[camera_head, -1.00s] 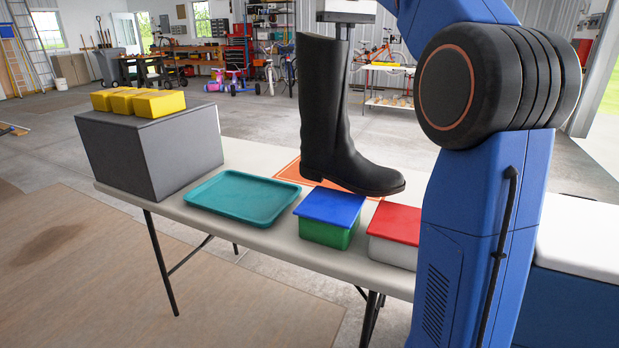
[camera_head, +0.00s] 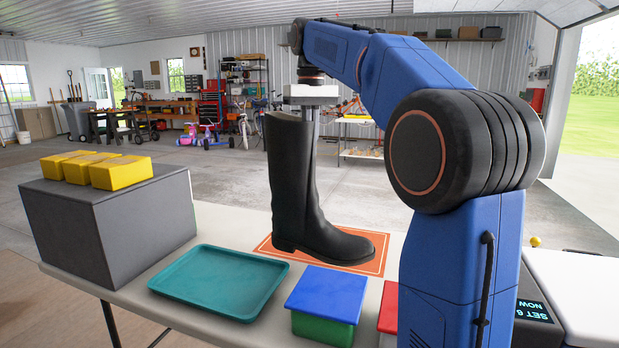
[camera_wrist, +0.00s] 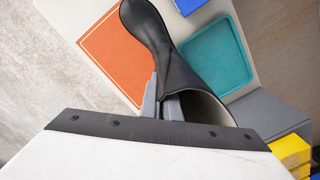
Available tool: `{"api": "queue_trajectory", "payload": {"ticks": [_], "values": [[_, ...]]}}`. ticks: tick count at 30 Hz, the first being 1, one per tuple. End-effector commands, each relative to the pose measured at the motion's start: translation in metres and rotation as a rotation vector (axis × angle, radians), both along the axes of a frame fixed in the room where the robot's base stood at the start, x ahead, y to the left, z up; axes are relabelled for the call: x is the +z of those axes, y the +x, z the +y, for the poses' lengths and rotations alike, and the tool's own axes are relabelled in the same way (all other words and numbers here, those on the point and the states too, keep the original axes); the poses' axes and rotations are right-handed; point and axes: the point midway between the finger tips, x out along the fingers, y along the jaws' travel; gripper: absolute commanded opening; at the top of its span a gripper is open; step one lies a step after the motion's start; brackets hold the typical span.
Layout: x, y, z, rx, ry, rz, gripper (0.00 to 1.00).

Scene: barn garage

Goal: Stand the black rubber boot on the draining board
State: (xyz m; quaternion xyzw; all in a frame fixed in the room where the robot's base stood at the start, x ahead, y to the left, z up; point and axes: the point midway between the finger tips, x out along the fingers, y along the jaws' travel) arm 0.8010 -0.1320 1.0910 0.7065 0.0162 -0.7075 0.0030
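The black rubber boot (camera_head: 298,195) hangs upright from my gripper (camera_head: 311,118), toe to the right. In the wrist view my gripper (camera_wrist: 160,106) has its grey fingers at the rim of the boot (camera_wrist: 160,45), one outside and one inside the opening, shut on its wall. Nothing shown is plainly named a draining board. A flat orange board with a pale border line (camera_head: 366,265) lies behind and under the boot in the head view. It also shows left of the boot in the wrist view (camera_wrist: 115,55). The gap under the sole is hard to tell.
On the white table (camera_head: 200,325) are a teal tray (camera_head: 220,282), a blue-lidded green box (camera_head: 326,295), a partly hidden red-lidded box (camera_head: 388,310) and a grey block (camera_head: 110,230) bearing yellow blocks (camera_head: 120,173). A white-topped unit (camera_head: 575,290) stands right.

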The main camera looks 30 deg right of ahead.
Motion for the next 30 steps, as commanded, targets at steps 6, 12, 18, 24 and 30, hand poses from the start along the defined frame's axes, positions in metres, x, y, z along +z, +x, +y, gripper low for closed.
{"api": "queue_trajectory", "payload": {"ticks": [6, 12, 18, 24, 30], "values": [[-0.013, -0.001, 0.000, 0.000, 0.000, -0.001, 0.00], [-0.038, -0.001, 0.000, 0.000, 0.000, 0.001, 0.00], [-0.052, -0.001, 0.000, 0.000, 0.000, -0.002, 0.00], [-0.052, 0.000, 0.000, 0.000, 0.000, -0.002, 0.00], [-0.055, 0.000, 0.000, 0.000, 0.000, 0.000, 0.07]]}}
